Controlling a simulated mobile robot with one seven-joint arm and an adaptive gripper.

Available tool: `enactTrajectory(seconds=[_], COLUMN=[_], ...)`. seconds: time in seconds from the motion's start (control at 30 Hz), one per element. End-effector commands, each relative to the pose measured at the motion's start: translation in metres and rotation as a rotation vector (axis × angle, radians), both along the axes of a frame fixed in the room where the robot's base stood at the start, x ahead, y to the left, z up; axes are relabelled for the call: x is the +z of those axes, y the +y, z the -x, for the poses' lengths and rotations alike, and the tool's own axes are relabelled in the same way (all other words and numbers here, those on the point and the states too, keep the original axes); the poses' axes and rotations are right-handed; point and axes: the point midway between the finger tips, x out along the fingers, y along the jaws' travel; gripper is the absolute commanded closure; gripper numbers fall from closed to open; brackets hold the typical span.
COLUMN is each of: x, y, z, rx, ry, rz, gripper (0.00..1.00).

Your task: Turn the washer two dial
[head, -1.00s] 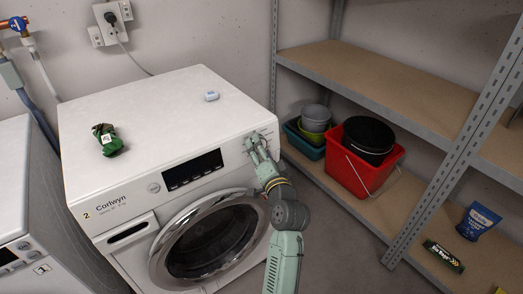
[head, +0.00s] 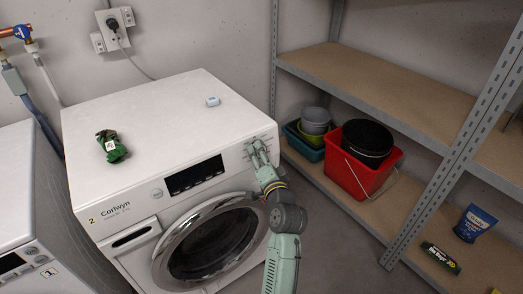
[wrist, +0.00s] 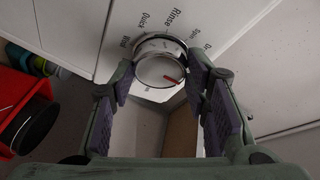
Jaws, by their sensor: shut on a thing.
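Washer two (head: 150,110) is the white front-loader marked "2" and "Corlwyn". Its dial (wrist: 155,66), a round silver knob with a red pointer mark, shows in the wrist view between my fingers. Words such as "Rinse" and "Quick" are printed around it. My gripper (head: 257,149) is at the right end of the washer's front panel and hides the dial in the head view. In the wrist view my gripper (wrist: 161,68) has one finger on each side of the dial and is shut on it. The red mark points to the lower right in that view.
A green bundle (head: 111,146) and a small pale blue item (head: 212,101) lie on the washer's top. A shelf unit (head: 385,95) stands at right, with a red bucket (head: 360,178) and other tubs on its lower board. Another washer (head: 30,200) stands at left.

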Motion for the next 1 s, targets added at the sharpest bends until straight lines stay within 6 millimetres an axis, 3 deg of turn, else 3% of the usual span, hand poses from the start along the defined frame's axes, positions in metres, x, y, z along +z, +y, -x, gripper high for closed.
enactTrajectory(seconds=[0.1, 0.6, 1.0], x=[0.0081, 0.0046, 0.0043], y=[0.0009, 0.0008, 0.0009], z=[0.0002, -0.0007, -0.0007], rx=[-0.014, -0.074, -0.088], ry=[0.054, 0.244, 0.299], rz=[-0.066, -0.337, -0.409], gripper=[0.85, 0.85, 0.85])
